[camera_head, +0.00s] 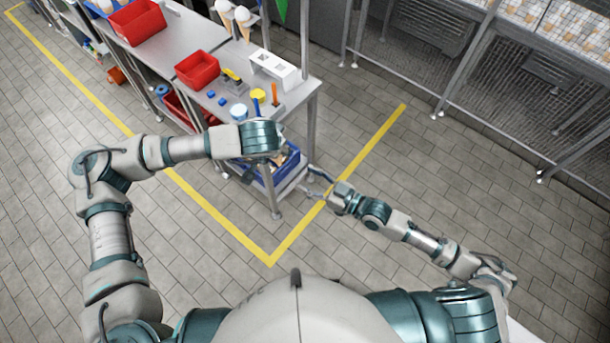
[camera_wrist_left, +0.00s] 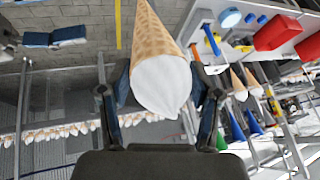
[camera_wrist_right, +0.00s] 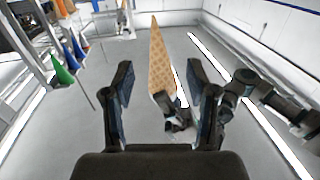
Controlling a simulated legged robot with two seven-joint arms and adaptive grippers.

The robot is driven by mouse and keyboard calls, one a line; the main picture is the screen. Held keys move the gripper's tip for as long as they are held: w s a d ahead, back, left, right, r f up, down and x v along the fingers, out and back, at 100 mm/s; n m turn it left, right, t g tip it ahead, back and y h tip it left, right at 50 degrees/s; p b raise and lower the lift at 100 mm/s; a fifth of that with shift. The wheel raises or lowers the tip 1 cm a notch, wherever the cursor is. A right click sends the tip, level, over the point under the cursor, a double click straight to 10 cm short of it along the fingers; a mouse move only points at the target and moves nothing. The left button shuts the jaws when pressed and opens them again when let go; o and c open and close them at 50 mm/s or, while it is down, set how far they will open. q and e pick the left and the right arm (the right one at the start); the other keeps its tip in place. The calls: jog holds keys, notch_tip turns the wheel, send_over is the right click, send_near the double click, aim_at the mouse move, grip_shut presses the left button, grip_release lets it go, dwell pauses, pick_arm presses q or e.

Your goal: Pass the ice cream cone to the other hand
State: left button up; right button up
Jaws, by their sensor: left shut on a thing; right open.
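The ice cream cone, a tan wafer with a white scoop, fills the middle of the left wrist view (camera_wrist_left: 158,60). My left gripper (camera_wrist_left: 158,95) is shut on it at the scoop end. In the right wrist view the cone (camera_wrist_right: 160,65) stands tip up beyond my open, empty right gripper (camera_wrist_right: 163,85), framed between its fingers and apart from them. The left gripper's dark fingers (camera_wrist_right: 180,118) show there at the cone's lower end. In the head view my right gripper (camera_head: 318,183) shows by the bench corner; the left arm largely hides its gripper and the cone.
A workbench (camera_head: 185,45) with red bins (camera_head: 197,69) and small tools stands ahead. A blue crate (camera_head: 285,165) sits on its lower shelf, close to both grippers. More cones (camera_head: 243,18) stand in a rack behind.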

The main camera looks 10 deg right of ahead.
aim_at(279, 164)
jog(key=x, duration=1.2)
jog(key=shift+s+a+r, duration=0.1)
jog(key=shift+s+r, duration=0.05)
jog(key=c, duration=1)
pick_arm(q)
jog(key=o, duration=0.9)
pick_arm(e)
jog(key=shift+c, duration=0.2)
pick_arm(q)
jog(key=shift+o, duration=0.2)
